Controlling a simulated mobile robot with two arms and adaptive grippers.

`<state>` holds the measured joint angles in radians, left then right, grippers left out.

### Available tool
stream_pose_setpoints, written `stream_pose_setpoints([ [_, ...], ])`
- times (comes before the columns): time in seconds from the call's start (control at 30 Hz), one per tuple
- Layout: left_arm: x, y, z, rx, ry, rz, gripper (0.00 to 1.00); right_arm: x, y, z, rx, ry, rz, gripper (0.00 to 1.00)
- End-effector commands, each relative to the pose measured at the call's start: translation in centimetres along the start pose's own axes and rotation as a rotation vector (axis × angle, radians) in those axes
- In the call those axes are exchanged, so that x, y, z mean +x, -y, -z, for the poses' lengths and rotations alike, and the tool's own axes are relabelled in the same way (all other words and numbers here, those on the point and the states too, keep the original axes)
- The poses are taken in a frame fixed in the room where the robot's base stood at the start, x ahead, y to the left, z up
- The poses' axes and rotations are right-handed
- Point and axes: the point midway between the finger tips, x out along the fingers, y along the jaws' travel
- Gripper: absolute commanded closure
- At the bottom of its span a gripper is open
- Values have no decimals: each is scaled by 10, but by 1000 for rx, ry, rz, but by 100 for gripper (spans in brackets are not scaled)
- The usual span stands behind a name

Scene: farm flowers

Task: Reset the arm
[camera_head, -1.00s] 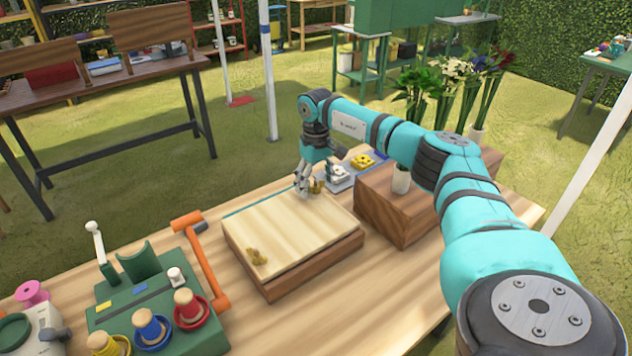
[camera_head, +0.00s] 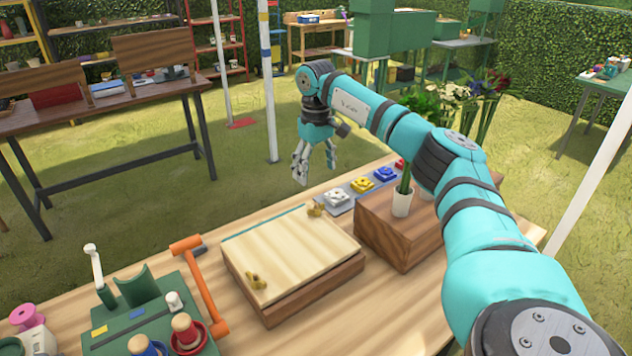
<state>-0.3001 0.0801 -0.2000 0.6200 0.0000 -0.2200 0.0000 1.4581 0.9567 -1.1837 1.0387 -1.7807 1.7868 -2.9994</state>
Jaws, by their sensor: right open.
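My right arm, teal with dark joints, comes in from the right and reaches across the table. My right gripper (camera_head: 315,160) hangs open and empty above the table's far edge, with its fingers pointing down. It is apart from the wooden board box (camera_head: 292,252) below it, which has small brass-coloured fittings at two corners. My left gripper is not in view.
A brown wooden block (camera_head: 398,238) holds a small white pot (camera_head: 402,203) with a green stem, close under my forearm. Behind it lies a row of coloured pieces (camera_head: 362,186). A green stand (camera_head: 150,318) and an orange-handled tool (camera_head: 203,285) are at the left.

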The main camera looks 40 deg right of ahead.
Motion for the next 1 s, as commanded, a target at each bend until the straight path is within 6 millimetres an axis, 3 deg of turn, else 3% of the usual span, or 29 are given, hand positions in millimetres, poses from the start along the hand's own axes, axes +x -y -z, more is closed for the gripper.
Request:
stream_pose_setpoints([
  [0.67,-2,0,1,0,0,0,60,-6,0,0,0,1,0,25],
  [1.0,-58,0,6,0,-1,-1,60,-63,0,0,0,1,0,25],
])
